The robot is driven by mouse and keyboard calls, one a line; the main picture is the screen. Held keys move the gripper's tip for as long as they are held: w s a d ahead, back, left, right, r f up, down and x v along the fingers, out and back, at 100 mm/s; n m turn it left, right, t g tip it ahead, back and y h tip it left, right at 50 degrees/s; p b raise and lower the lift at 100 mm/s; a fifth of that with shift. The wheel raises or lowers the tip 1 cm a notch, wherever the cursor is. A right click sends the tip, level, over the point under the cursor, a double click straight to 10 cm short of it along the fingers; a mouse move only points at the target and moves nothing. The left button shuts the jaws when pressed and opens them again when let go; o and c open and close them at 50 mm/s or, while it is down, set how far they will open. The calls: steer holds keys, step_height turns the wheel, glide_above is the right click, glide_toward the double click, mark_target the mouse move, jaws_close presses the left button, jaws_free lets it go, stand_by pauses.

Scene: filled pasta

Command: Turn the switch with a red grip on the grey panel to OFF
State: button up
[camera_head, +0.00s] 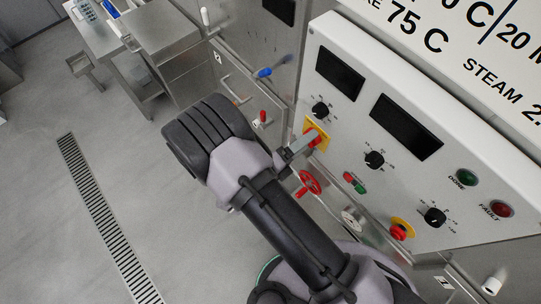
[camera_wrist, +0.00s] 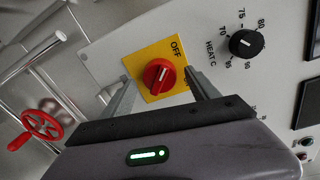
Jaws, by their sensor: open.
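The switch is a red round grip (camera_wrist: 158,78) on a yellow plate (camera_wrist: 144,61) on the grey panel (camera_wrist: 105,45). OFF is printed at the plate's upper right in the wrist view; another label by the right finger is partly hidden. A pale mark shows on the grip, but I cannot tell for sure which label it points to. My gripper (camera_wrist: 157,75) is open, with one finger on each side of the grip and a gap visible on both sides. In the head view my gripper (camera_head: 306,144) reaches the yellow plate (camera_head: 322,131) and partly hides the red grip.
A black HEAT C dial (camera_wrist: 246,43) sits close to the right finger. A red handwheel (camera_wrist: 40,125) and metal rails are at left. The head view also shows a red emergency button (camera_head: 398,232) and a blue handle (camera_head: 264,72) near the panel.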

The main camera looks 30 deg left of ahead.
steer(key=v, duration=1.6)
steer(key=shift+s, duration=0.35)
steer(key=w+d+r+m+g+h+b, duration=0.1)
steer(key=w+d+r+m+g+b, duration=0.15)
steer(key=d+m+g+b, duration=0.7)
steer(key=w+d+r+m+g+h+b, duration=0.15)
steer(key=w+d+m+g, duration=0.45)
steer(key=m, duration=0.9)
steer(key=s+d+r+m+t+y+b, duration=0.2)
steer(key=d+m+y+b, duration=0.2)
steer(key=m, duration=0.9)
steer(key=s+d+r+m+t+y+b, duration=0.2)
steer(key=d+m+y, duration=0.4)
steer(key=m, duration=0.8)
steer(key=shift+s+d+r+t+y+b, duration=0.35)
steer(key=shift+t+y+b, duration=0.35)
steer(key=shift+b, duration=0.25)
